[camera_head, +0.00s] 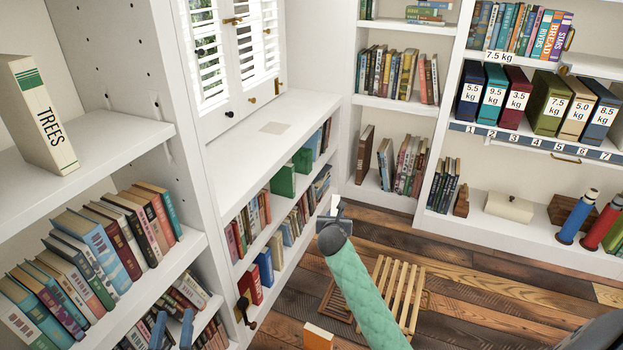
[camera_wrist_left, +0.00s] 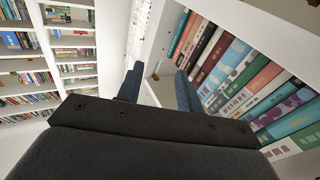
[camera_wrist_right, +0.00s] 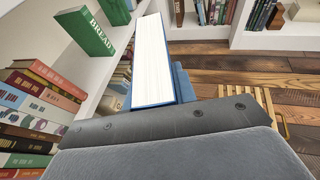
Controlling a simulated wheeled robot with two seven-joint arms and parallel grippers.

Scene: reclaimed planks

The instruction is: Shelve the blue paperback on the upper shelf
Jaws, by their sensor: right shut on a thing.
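The blue paperback (camera_wrist_right: 152,62) is in the right wrist view, with its white page edges facing the camera and blue cover along its borders. The left bookcase's upper shelf (camera_head: 95,138) carries a cream TREES book (camera_head: 37,115).
Rows of books (camera_head: 100,240) fill the left bookcase's lower shelf. A white window ledge (camera_head: 262,140) tops the low shelves, where green books stand. A slatted wooden item (camera_head: 398,290) and an orange-covered book (camera_head: 318,337) are low down. The upper shelf has free room right of TREES.

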